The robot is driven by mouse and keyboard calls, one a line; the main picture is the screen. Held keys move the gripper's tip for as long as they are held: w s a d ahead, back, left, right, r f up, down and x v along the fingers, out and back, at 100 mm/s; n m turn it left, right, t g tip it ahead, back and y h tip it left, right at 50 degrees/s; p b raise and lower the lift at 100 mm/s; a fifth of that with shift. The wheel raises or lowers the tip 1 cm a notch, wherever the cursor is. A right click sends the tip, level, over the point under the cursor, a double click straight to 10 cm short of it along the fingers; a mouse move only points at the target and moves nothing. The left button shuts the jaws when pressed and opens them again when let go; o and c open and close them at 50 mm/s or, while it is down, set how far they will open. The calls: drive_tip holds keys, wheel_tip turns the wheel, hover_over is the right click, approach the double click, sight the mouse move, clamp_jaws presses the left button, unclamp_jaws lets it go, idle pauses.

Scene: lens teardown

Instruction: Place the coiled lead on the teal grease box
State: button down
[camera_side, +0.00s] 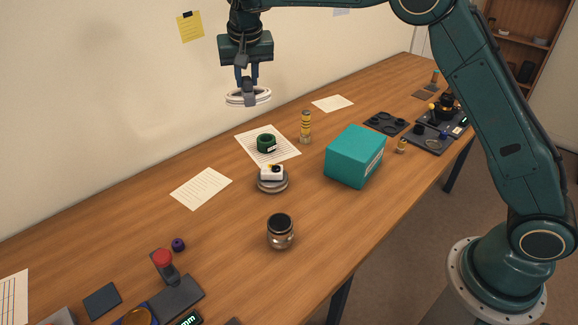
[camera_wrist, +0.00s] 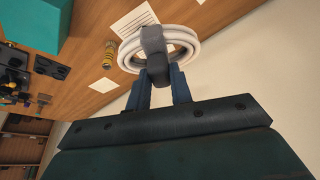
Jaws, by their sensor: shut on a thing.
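The coiled lead (camera_side: 236,98) is a white ring-shaped coil held in the air above the back of the table. My gripper (camera_side: 248,95) is shut on one side of the coil. In the wrist view the coil (camera_wrist: 186,36) shows around the fingertips of my gripper (camera_wrist: 154,55). The teal grease box (camera_side: 350,158) stands on the table to the right of and below the gripper, with a white label on one side and a bare flat top. A part of the box also shows at the upper left of the wrist view (camera_wrist: 35,22).
A yellow striped cylinder (camera_side: 305,127) stands upright left of the box. A green ring (camera_side: 266,143) lies on a paper. A small stack with a white piece (camera_side: 271,178) and a dark-topped jar (camera_side: 280,232) stand nearer. Black trays (camera_side: 385,122) lie behind the box.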

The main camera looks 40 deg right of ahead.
drive_tip(key=s+d+r+m+g+h, duration=0.1)
drive_tip(key=s+d+r+m, duration=0.2)
drive_tip(key=d, duration=0.4)
drive_tip(key=s+d+m+g+h, duration=0.1)
drive_tip(key=s+d+m, duration=0.2)
drive_tip(key=s+d, duration=0.35)
wheel_tip(320, 180, up, 3)
drive_tip(key=m+g, duration=0.2)
drive_tip(key=m, duration=0.4)
hover_over(357, 142)
wheel_tip(357, 142, down, 16)
drive_tip(key=shift+f, duration=0.1)
drive_tip(key=shift+f, duration=2.05)
drive_tip(key=c, duration=1.3)
unclamp_jaws()
drive_tip(key=shift+f, duration=0.15)
drive_tip(key=shift+o, duration=0.2)
